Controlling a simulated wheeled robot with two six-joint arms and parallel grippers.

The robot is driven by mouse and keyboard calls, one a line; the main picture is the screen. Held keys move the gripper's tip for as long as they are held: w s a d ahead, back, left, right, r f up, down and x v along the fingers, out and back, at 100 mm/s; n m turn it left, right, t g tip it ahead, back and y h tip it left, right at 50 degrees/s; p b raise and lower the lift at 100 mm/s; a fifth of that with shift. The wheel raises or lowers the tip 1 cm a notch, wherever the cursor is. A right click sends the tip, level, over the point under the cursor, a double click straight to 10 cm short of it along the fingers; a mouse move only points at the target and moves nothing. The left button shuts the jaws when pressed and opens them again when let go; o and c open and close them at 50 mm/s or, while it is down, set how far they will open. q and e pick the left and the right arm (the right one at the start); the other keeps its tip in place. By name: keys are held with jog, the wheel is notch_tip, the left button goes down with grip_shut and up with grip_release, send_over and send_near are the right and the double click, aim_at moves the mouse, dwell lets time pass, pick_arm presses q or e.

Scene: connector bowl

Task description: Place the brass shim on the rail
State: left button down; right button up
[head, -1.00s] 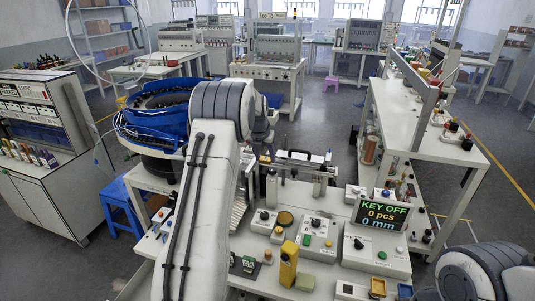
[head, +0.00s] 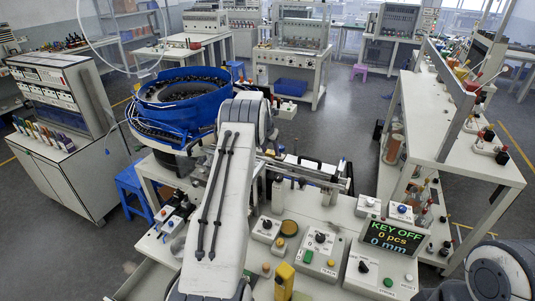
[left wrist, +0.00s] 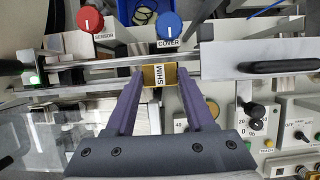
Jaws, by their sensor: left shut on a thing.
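In the left wrist view my left gripper (left wrist: 158,88) has its two purple fingers shut on the brass shim (left wrist: 158,69), a small yellow block lettered SHIM. The shim appears over the long metal rail (left wrist: 104,76), which runs across the picture; I cannot tell whether they touch. In the head view the rail assembly (head: 312,171) stands right of my left arm, at the back of the bench. My left arm hides the shim there. Only a rounded link of my right arm shows at lower right; its gripper is out of view.
A red SENSOR knob (left wrist: 90,19) and a blue COVER knob (left wrist: 169,26) stand close beyond the rail. A block with a black handle (left wrist: 275,67) lies to the right. A blue feeder bowl (head: 182,92) is at the left, and a KEY OFF display (head: 393,236) at the right.

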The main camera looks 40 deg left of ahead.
aim_at(266, 155)
pick_arm(q)
jog(key=shift+w+a+f+p, duration=0.1)
jog(key=shift+a+f+p, duration=0.05)
jog(key=shift+a+f, duration=0.3)
jog(key=shift+w+a+f+p, duration=0.1)
jog(key=shift+a+f+p, duration=0.1)
jog(key=shift+a, duration=0.35)
jog(key=shift+s+f+p, duration=0.1)
jog(key=shift+f+p, duration=0.25)
jog(key=shift+f, duration=0.05)
notch_tip(266, 155, down, 2)
jog(key=shift+f+p, duration=0.2)
jog(key=shift+p, duration=0.5)
jog(key=shift+f, duration=0.4)
jog(key=shift+f, duration=0.1)
jog(key=shift+c, duration=1.3)
grip_release()
